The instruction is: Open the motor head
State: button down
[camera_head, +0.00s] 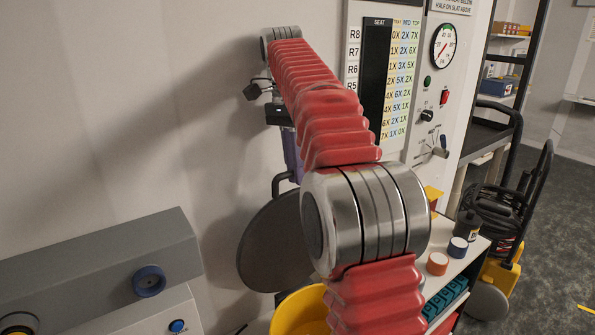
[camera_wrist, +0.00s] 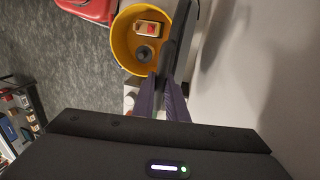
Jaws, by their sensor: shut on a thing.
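The motor head looks to be the dark round lid (camera_head: 262,245), standing steeply tilted, nearly upright, beside the yellow drum (camera_head: 303,312). A bent grey handle (camera_head: 277,184) sticks up at its upper edge. My gripper (camera_head: 292,170), with purple fingers, points down at that handle and is shut on it; the arm partly hides the contact. In the wrist view my gripper (camera_wrist: 160,82) reaches towards the drum (camera_wrist: 120,42), which is open at the top with a red-and-cream part and a dark round part inside. The lid (camera_wrist: 180,40) shows edge-on beside it.
A grey box with a blue knob (camera_head: 149,281) is at the lower left. The wall panel carries a gauge (camera_head: 443,46) and switches. A white cabinet (camera_head: 455,262) holds tape rolls and a bottle. The plain wall is close behind the lid.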

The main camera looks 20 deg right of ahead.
jog(key=shift+f, duration=0.2)
jog(key=c, duration=2)
grip_release()
jog(key=shift+w, duration=0.1)
jog(key=shift+o, duration=1.2)
jog(key=shift+r, duration=0.15)
jog(key=shift+s, duration=0.2)
